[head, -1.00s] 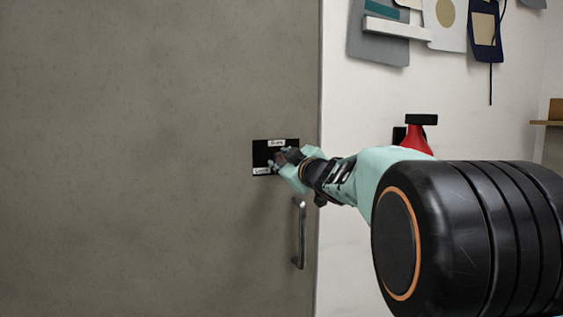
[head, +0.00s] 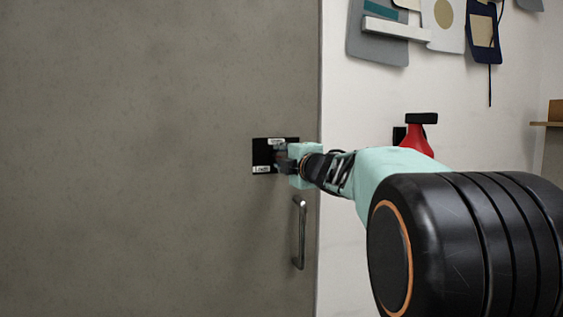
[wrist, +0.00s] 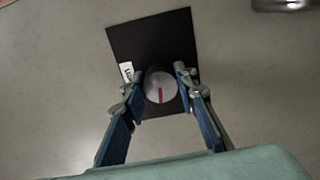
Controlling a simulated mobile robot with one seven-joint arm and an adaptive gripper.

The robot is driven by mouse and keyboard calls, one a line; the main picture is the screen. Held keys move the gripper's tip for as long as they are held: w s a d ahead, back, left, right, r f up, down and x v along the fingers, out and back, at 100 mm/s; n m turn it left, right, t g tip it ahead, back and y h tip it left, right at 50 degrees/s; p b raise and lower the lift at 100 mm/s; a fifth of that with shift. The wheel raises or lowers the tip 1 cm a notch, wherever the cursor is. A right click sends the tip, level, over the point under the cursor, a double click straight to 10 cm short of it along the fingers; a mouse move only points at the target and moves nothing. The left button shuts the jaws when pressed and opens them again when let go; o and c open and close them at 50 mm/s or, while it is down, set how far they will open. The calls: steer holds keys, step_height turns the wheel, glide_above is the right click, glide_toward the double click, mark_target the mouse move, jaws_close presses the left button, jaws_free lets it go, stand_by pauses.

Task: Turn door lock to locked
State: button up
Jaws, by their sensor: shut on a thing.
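The door lock is a round knob (wrist: 160,88) with a grey-white face and a red line, on a black square plate (head: 262,155) on the door. In the wrist view the red line runs from near the knob's middle towards the picture's bottom. The plate carries a white label reading "Open" at the top and one apparently reading "Locked" (head: 262,169) at lower left. My gripper (wrist: 160,79) is shut on the knob, one finger on each side. In the head view my gripper (head: 283,158) covers the knob and the plate's right part.
A metal door handle (head: 300,232) stands below the plate, close under my gripper. The grey door (head: 150,160) is otherwise bare. Right of its edge are a white wall, a red object with a black top (head: 420,137) and hanging items (head: 378,35).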

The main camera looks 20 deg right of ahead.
steer(key=shift+n, duration=0.9)
steer(key=o, duration=1.2)
steer(key=shift+c, duration=0.2)
steer(key=shift+s, duration=0.1)
steer(key=s, duration=0.7)
steer(key=shift+d, duration=0.45)
steer(key=shift+s+r, duration=0.1)
